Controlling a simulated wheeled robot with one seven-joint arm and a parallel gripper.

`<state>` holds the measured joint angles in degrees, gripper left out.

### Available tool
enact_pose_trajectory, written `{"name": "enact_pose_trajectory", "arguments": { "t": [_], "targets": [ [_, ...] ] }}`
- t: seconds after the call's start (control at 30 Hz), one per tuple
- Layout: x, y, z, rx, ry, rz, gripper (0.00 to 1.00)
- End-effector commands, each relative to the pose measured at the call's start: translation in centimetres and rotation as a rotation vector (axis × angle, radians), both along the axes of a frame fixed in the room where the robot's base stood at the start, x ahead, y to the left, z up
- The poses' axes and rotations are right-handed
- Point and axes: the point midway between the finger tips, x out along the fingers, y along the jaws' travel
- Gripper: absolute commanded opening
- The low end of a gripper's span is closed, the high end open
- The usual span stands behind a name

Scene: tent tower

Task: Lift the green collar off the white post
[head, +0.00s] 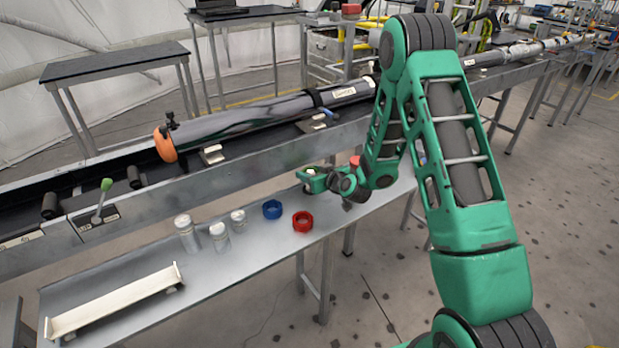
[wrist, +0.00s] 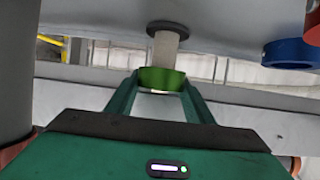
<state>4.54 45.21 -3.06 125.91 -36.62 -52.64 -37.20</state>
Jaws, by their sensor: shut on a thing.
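In the wrist view, which looks upside down, the green collar (wrist: 162,77) sits between the fingertips of my gripper (wrist: 160,88). My gripper is shut on it. The white post (wrist: 167,50) runs from its dark foot on the bench to the collar, which is at the post's free end. A thin pale rim shows just beyond the collar; I cannot tell whether the collar still surrounds the post. In the head view my gripper (head: 310,178) is above the back of the metal bench, and the collar and post are too small and covered to make out clearly.
A blue ring (head: 272,209) and a red ring (head: 302,221) lie on the metal bench (head: 240,262). Several white-topped cylinders (head: 219,231) stand to their left. A cream tray (head: 115,299) lies at the front left. A long dark tube (head: 250,117) lies along the rail behind.

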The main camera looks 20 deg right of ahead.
Motion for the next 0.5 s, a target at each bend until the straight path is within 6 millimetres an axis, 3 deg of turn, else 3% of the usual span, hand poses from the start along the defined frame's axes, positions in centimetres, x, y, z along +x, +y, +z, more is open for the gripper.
{"name": "enact_pose_trajectory", "arguments": {
  "t": [0.5],
  "targets": [
    [0.0, 0.0, 2.3, 0.0, -0.002, 0.001, 0.24]
  ]
}}
